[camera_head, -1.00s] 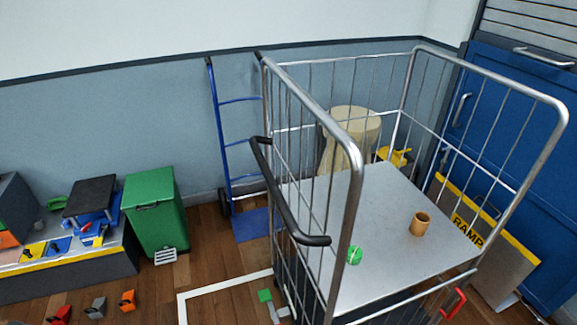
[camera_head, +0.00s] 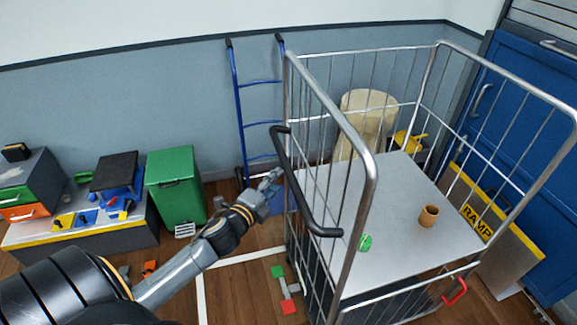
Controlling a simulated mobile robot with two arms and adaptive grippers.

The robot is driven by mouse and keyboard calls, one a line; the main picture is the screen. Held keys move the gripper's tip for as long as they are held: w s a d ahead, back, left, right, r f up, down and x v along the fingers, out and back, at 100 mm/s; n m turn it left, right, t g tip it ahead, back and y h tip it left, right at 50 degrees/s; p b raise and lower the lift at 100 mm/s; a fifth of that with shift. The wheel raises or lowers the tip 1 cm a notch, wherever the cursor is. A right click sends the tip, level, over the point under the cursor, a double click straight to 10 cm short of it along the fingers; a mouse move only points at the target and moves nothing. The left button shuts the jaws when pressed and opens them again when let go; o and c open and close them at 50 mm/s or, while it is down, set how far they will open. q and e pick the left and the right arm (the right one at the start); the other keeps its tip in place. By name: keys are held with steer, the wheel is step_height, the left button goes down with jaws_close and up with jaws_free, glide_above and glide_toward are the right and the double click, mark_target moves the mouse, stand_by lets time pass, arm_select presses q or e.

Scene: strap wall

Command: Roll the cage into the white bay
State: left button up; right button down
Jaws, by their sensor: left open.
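The wire roll cage (camera_head: 368,160) stands on the wooden floor right of centre, with a black push handle (camera_head: 300,185) on its left side. Its grey shelf (camera_head: 385,200) carries a green ball (camera_head: 365,243) and a brown cup (camera_head: 429,216). White floor lines (camera_head: 240,257), which look like the bay's marking, run to the left of the cage and partly behind my arm. My left gripper (camera_head: 272,184) is open, just left of the handle; I cannot tell whether it touches it. My right gripper is not in view.
A green bin (camera_head: 175,185) and a low bench (camera_head: 90,240) with tools stand at the left. A blue hand truck (camera_head: 257,110) leans on the wall behind. A RAMP board (camera_head: 490,225) and blue door (camera_head: 530,130) are at the right. Small blocks (camera_head: 287,295) lie left of the cage.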

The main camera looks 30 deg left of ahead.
mark_target(288, 169)
arm_select(q)
steer(key=w, duration=0.5)
steer(key=w+f+p, duration=0.1)
steer(key=w, duration=0.2)
steer(key=shift+a+f, duration=0.1)
steer(key=shift+a, duration=0.25)
steer(key=shift+c, duration=0.2)
jaws_close()
